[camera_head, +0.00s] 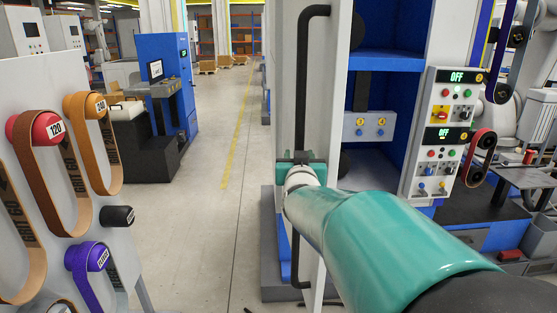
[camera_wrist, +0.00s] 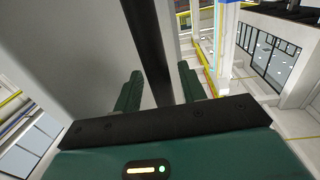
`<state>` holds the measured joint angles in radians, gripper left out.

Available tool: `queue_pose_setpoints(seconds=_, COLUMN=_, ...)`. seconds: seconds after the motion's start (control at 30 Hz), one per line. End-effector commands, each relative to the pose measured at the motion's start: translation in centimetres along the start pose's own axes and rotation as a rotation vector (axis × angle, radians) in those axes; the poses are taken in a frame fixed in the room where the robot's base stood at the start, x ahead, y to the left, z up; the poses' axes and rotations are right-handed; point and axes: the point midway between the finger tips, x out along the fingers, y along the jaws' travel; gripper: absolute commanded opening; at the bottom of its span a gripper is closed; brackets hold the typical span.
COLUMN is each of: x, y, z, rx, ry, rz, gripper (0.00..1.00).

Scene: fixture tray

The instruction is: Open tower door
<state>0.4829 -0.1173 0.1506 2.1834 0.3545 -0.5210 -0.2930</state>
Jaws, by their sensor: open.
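The tower door (camera_head: 286,90) is a pale grey upright panel left of the blue tower interior. My gripper (camera_head: 300,157) is at about mid-height of the handle, and my arm hides part of the door below. In the wrist view, the handle (camera_wrist: 147,40) runs between the two green fingers of my gripper (camera_wrist: 160,78), with gaps on both sides. The fingers are open. The grey door (camera_wrist: 70,60) fills the left of that view.
A control panel (camera_head: 446,130) with OFF displays and buttons is on the tower's right. A white rack (camera_head: 40,110) with sanding belts on rolls stands at the left. A blue machine (camera_head: 168,75) stands farther back. The floor aisle (camera_head: 215,200) between rack and tower is clear.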

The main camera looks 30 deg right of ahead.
Motion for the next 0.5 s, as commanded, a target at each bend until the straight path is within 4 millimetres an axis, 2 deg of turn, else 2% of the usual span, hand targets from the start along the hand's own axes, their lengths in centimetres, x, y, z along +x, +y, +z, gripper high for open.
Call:
queue_pose_setpoints(seconds=0.17, x=-1.2, y=0.0, z=-0.1, rx=0.000, ry=0.002, rz=0.000, gripper=0.41)
queue_pose_setpoints(seconds=0.5, x=-7.1, y=0.0, z=-0.2, rx=0.000, ry=0.004, rz=-0.001, gripper=0.41)
